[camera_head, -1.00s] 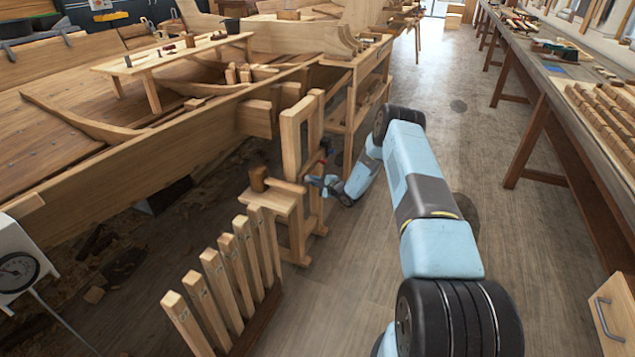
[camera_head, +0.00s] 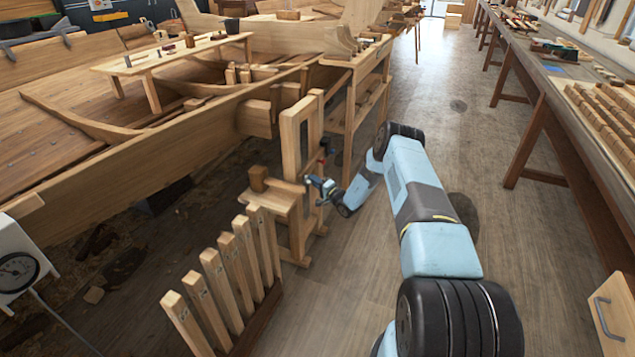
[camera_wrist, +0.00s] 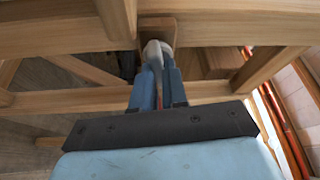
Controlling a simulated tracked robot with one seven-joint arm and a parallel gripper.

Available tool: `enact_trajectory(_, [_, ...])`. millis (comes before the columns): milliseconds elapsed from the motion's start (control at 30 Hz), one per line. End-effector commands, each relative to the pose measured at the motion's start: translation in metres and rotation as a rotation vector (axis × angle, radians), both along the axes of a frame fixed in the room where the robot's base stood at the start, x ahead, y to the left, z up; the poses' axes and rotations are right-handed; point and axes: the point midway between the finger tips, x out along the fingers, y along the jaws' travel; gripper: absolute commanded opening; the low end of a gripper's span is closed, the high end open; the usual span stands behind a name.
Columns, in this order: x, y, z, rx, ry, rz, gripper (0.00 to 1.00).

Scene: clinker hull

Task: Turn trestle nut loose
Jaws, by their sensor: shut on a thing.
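The wooden trestle (camera_head: 291,150), an upright frame with slotted posts, stands beside the hull. My gripper (camera_head: 314,183) reaches in from the right against its near side. In the wrist view my gripper (camera_wrist: 157,52) has its blue fingers close together on a small pale, rounded piece, which I take to be the trestle nut (camera_wrist: 153,50). It sits in front of a brown wooden block (camera_wrist: 158,26) under a beam. The fingers hide much of the nut, and its thread is not visible. In the head view the nut is too small to make out.
The clinker hull (camera_head: 150,128) fills the left side. A row of upright wooden slats (camera_head: 213,285) stands in front of the trestle, by a small wooden stand (camera_head: 275,200). A long workbench (camera_head: 560,100) runs along the right.

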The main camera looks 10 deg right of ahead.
Motion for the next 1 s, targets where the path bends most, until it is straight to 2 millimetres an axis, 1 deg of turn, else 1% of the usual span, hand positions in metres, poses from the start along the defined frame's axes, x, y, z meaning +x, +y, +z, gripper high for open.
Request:
enact_trajectory(33, [-0.0039,0.0151,-0.0045,-0.004,-0.004,0.019,0.0])
enact_trajectory(300, [-0.0044,0.0152,-0.0059,-0.034,-0.042,0.021,0.0])
enact_trajectory(667, [-0.005,0.0153,-0.007,-0.035,-0.042,0.021,0.0])
enact_trajectory(700, [-0.0052,0.0154,-0.007,-0.036,-0.041,0.02,0.16])
enact_trajectory(933, [-0.0042,0.0149,-0.0058,-0.035,-0.043,0.02,0.38])
enact_trajectory(1000, [-0.0036,0.0146,-0.0046,-0.035,-0.045,0.02,0.38])
